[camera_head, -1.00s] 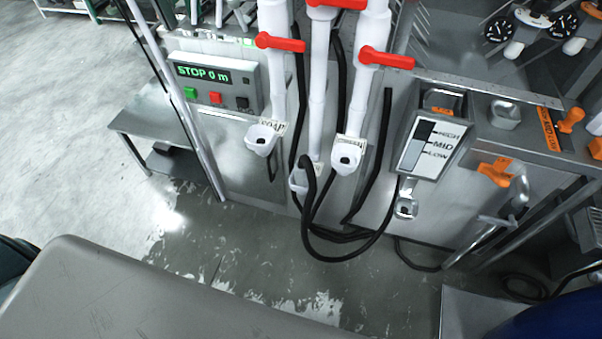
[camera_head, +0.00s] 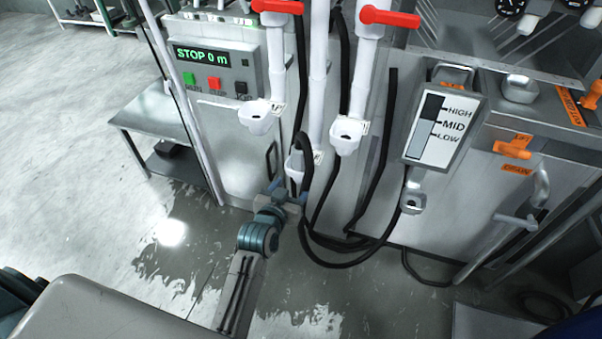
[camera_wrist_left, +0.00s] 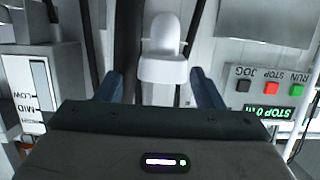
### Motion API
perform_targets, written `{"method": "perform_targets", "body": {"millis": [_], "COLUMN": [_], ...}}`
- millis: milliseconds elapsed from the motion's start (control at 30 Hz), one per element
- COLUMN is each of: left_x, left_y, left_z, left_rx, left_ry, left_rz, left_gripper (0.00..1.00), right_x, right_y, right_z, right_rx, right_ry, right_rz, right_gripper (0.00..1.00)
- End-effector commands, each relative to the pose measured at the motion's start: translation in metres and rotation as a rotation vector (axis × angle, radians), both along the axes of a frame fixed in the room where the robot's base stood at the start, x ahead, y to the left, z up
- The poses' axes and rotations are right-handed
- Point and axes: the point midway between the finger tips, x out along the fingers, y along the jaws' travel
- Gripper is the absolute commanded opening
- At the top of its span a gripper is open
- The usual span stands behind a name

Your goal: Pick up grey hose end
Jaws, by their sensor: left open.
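A dark hose (camera_head: 345,264) loops low in front of the machine. Its left part arches up beside the middle white socket (camera_head: 295,163); its right part runs up to a pale fitting (camera_head: 412,201) below the level gauge. I cannot make out a distinctly grey hose end. My left gripper (camera_head: 287,191) is at the hose's left part, just below the middle socket; I cannot tell whether it touches the hose. In the left wrist view its two blue-grey fingers (camera_wrist_left: 158,92) are apart, with a white round-topped piece (camera_wrist_left: 163,68) in line between them. My right gripper is not in view.
White pipes with red handles (camera_head: 390,17) and white spouts (camera_head: 347,135) stand close above. A control panel (camera_head: 215,70) reads STOP 0 m. The level gauge (camera_head: 440,125) and orange handles (camera_head: 513,149) are to the right. The wet floor (camera_head: 180,235) is open at left.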

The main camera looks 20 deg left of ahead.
Motion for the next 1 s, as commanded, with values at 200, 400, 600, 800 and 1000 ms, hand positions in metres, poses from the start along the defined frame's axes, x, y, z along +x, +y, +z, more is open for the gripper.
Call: {"method": "perform_targets", "body": {"millis": [200,400,600,800,1000], "left_x": [0.001,0.029,0.052,0.069,0.096], "left_y": [0.003,0.002,0.001,0.003,0.003], "left_z": [0.057,0.058,0.053,0.048,0.04], "left_rx": [-0.003,-0.003,-0.003,-0.003,-0.004], "left_ry": [-0.114,-0.121,-0.12,-0.119,-0.119], "left_rz": [0.011,0.011,0.012,0.011,0.011], "left_gripper": [0.62,0.62,0.62,0.62,0.62], "right_x": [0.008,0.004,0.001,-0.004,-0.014], "right_y": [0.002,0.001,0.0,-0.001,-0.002], "right_z": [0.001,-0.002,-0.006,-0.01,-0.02], "right_rx": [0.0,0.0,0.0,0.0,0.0], "right_ry": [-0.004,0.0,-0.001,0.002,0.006], "right_rz": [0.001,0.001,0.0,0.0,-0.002], "right_gripper": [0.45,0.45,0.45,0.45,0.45]}}
